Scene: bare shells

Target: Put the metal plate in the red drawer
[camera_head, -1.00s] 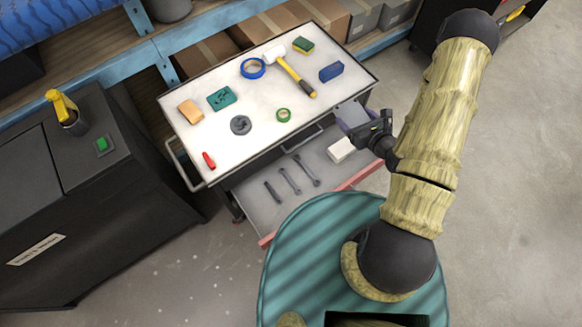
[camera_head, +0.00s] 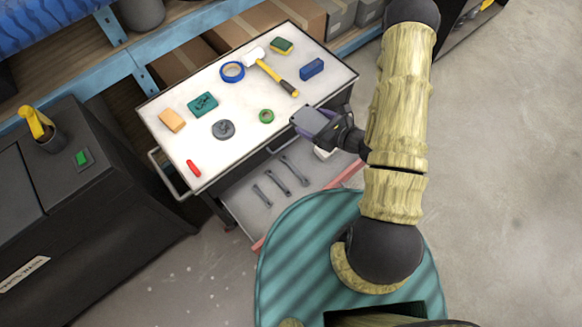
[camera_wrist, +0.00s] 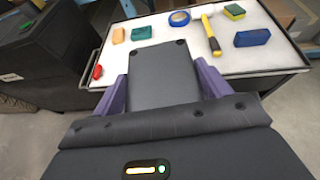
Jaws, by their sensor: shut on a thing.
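The metal plate (camera_head: 307,121) is a flat grey rectangle with small dark holes near its corners. My gripper (camera_head: 318,124) is shut on it, and the plate sticks out beyond the fingers. In the wrist view, the plate (camera_wrist: 163,72) sits between the two purple fingers of my gripper (camera_wrist: 163,86). In the head view it overlaps the front right edge of the cart top; its height above the cart is hard to tell. The red drawer (camera_head: 236,196) is pulled out below, with a grey floor and a red front edge partly hidden by my arm.
Several wrenches (camera_head: 278,184) lie in the drawer's left and middle. A white block (camera_head: 322,153) there is mostly hidden under my gripper. The cart top (camera_head: 240,145) holds a hammer (camera_head: 270,70), tape rolls and other small items. A dark cabinet (camera_head: 80,205) stands at left.

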